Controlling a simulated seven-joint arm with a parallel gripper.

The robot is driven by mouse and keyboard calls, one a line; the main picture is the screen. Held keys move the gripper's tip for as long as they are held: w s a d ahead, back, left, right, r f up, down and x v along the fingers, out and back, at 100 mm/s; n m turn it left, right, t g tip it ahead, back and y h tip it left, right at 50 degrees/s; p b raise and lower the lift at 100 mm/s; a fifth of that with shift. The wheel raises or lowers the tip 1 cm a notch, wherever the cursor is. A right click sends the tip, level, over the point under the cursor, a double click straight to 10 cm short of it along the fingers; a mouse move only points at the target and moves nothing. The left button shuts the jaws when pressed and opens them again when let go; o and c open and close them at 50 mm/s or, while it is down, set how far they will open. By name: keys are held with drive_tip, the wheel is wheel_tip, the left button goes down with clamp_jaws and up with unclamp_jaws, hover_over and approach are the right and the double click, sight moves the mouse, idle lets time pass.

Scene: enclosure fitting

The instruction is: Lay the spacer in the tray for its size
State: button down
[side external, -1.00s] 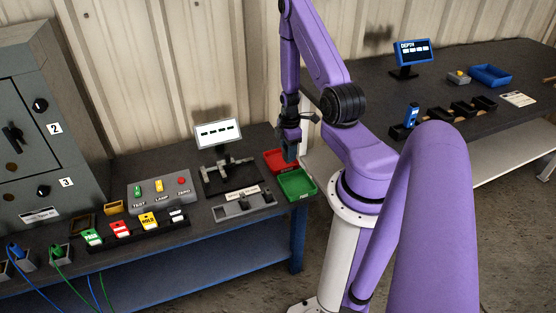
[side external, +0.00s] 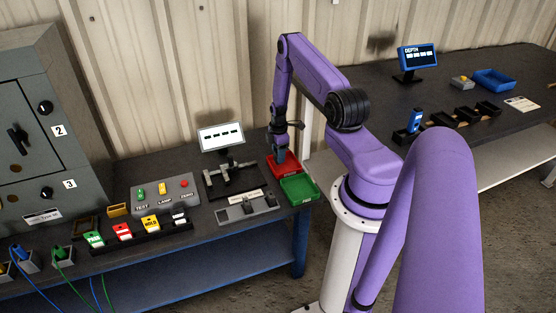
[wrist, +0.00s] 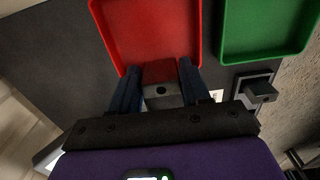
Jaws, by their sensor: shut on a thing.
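My gripper (side external: 281,156) is over the red tray (side external: 287,171) at the right end of the near bench, with its fingers pointing down. In the wrist view, my gripper (wrist: 159,70) is shut on a small grey block with a dark hole, the spacer (wrist: 161,92). It is at the near edge of the red tray (wrist: 146,30), where a darker red patch shows between the fingertips. I cannot tell whether the spacer touches the tray. The green tray (side external: 299,188) is beside the red one; it also shows at upper right in the wrist view (wrist: 268,28). Both trays look empty.
A gauge fixture (side external: 231,177) with a white display (side external: 221,137) stands left of the trays. A grey slotted fixture (side external: 247,207) is in front of it. A button box (side external: 165,194) and coloured tags are further left. A second bench (side external: 450,90) is at right.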

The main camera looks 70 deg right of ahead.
drive_tip(key=shift+w+d+f, duration=0.2)
drive_tip(key=shift+f, duration=1.65)
drive_tip(key=shift+f, duration=0.1)
drive_tip(key=c, duration=0.5)
unclamp_jaws()
